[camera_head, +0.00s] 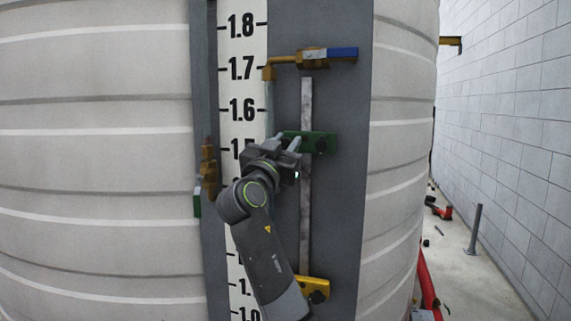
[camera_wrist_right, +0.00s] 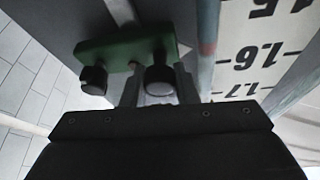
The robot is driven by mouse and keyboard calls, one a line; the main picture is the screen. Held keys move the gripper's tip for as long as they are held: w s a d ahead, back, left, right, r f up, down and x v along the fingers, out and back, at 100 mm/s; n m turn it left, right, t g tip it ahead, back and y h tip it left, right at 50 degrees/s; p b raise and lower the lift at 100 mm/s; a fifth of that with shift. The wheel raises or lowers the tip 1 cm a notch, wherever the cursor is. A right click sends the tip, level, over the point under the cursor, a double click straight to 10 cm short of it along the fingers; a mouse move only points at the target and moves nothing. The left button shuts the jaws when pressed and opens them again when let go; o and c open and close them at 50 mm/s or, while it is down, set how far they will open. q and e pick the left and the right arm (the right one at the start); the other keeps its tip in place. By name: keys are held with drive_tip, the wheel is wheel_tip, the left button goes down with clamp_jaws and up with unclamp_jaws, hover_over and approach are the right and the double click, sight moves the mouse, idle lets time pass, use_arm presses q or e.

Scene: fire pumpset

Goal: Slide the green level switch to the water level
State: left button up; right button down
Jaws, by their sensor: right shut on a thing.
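The green level switch (camera_head: 322,143) sits on a vertical metal rail (camera_head: 306,100), between the 1.5 and 1.6 marks of the scale (camera_head: 242,75). My right gripper (camera_head: 287,141) reaches it from below left, its fingers shut on one black knob of the switch. In the right wrist view, the green plate (camera_wrist_right: 125,48) shows with this knob (camera_wrist_right: 160,77) at my fingers (camera_wrist_right: 158,90) and another black knob (camera_wrist_right: 94,79) free to the left. A narrow sight tube (camera_head: 269,105) runs beside the scale; I cannot clearly read the water level in it. My left gripper is out of view.
A yellow switch (camera_head: 313,288) sits lower on the same rail. A brass valve with a blue handle (camera_head: 328,54) juts out above the green switch. Another brass valve (camera_head: 208,160) is left of the scale. A block wall (camera_head: 510,100) stands at right.

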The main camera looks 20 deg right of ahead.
drive_tip(key=shift+r, duration=0.6)
drive_tip(key=c, duration=1.1)
unclamp_jaws()
drive_tip(key=shift+f, duration=0.1)
drive_tip(key=shift+c, duration=0.2)
drive_tip(key=b+v, duration=1.1)
drive_tip(key=v, duration=0.6)
drive_tip(key=shift+f, duration=0.15)
